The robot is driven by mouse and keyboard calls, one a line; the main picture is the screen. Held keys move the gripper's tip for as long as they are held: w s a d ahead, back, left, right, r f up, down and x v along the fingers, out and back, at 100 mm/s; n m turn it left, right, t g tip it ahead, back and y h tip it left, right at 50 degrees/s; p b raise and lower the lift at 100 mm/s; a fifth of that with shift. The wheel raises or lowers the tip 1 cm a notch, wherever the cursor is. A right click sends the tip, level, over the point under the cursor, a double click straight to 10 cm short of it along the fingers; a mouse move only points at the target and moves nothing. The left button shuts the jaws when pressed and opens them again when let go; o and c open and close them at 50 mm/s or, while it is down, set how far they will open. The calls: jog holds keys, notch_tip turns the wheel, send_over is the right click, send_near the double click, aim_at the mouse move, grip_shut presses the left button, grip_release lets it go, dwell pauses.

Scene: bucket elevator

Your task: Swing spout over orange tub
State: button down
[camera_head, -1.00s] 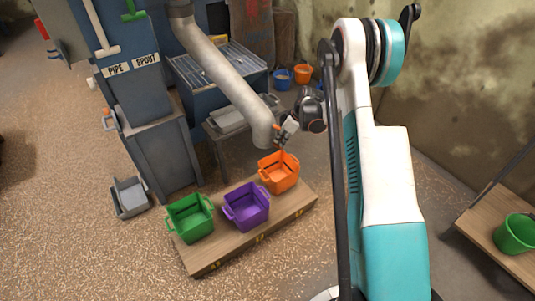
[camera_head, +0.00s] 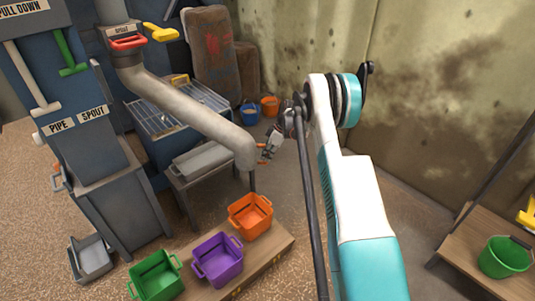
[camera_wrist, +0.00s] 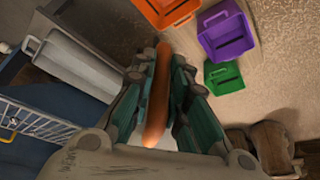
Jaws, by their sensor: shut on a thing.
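The grey spout (camera_head: 185,113) slopes down from the machine, and its bent lower end shows above the orange tub (camera_head: 257,227) in the head view. I cannot tell from this angle whether the end is directly over the tub. The tub stands at the far end of a low wooden platform. My gripper (camera_head: 267,154) is beside the spout's end, shut on its orange handle (camera_wrist: 157,95). In the wrist view the teal fingers flank the handle bar, and part of the orange tub shows at the top.
A purple tub (camera_head: 221,271) and a green tub (camera_head: 160,287) share the platform (camera_head: 262,270). A metal stand with a grey tray (camera_head: 203,161) is behind the spout. Blue and orange buckets are farther back. A green bucket (camera_head: 503,260) sits on a wooden shelf at right.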

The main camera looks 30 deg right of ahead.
jog(key=shift+w+d+r, duration=0.2)
jog(key=shift+w+d, duration=0.05)
jog(key=shift+w, duration=0.1)
jog(key=c, duration=1.6)
grip_release()
jog(key=shift+w, duration=0.1)
jog(key=shift+o, duration=0.2)
jog(key=shift+d+f, duration=0.1)
jog(key=shift+f, duration=0.05)
jog(key=v, duration=1.2)
